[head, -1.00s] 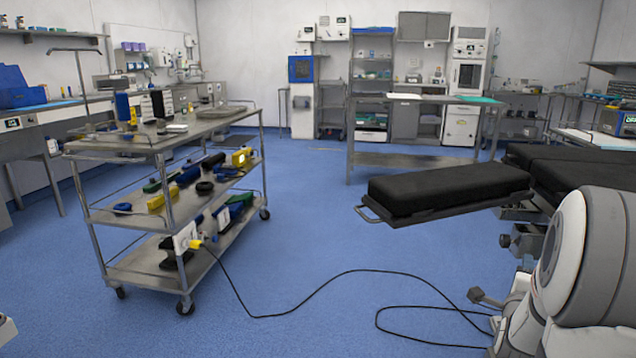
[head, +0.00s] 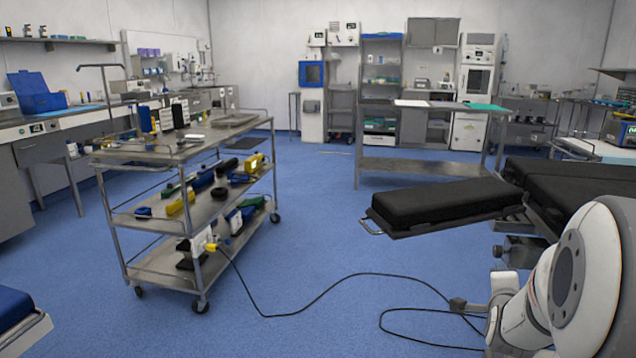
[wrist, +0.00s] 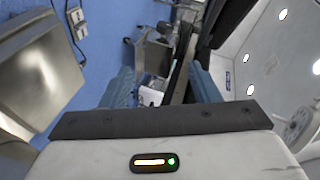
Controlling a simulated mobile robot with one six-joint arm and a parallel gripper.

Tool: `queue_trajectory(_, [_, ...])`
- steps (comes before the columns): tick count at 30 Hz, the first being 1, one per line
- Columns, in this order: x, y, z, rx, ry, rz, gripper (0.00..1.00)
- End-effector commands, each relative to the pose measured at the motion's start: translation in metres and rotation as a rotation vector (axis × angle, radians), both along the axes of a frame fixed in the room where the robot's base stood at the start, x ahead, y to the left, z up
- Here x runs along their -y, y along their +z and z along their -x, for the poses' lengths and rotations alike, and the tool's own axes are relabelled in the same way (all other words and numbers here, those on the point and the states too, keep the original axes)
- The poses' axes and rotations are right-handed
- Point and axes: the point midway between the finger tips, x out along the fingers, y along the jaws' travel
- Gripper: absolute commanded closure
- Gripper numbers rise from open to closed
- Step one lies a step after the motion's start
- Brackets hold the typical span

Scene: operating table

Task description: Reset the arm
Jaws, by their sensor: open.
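My gripper (wrist: 163,88) shows in the wrist view, its two blue fingers wide apart with nothing held between them. Past the fingers are dark and grey equipment parts that I cannot name for sure. My white and grey arm (head: 590,280) shows at the right edge of the head view, bent low in front of the operating table (head: 447,204). The gripper end itself is outside the head view.
A steel cart (head: 178,152) with tools on several shelves stands at left. A black cable (head: 330,287) runs from it across the floor. A blue-topped piece (head: 14,308) is close at lower left. The middle blue floor (head: 330,225) is otherwise clear.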

Motion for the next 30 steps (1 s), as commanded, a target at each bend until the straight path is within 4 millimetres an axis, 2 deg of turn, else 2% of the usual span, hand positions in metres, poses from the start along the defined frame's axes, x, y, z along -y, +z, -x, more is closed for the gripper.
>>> queue_trajectory(1, [-0.012,0.021,0.000,-0.044,0.031,0.018,0.44])
queue_trajectory(5, [-0.048,0.053,0.006,-0.210,0.141,0.084,0.44])
queue_trajectory(11, [-0.116,0.106,0.034,-0.514,0.392,0.228,0.44])
queue_trajectory(17, [-0.176,0.158,0.083,-0.786,0.693,0.389,0.44])
queue_trajectory(21, [-0.212,0.197,0.127,-0.953,0.928,0.505,0.44])
queue_trajectory(27, [-0.243,0.240,0.188,-1.121,1.229,0.640,0.44])
queue_trajectory(30, [-0.250,0.251,0.207,-1.168,1.327,0.679,0.44])
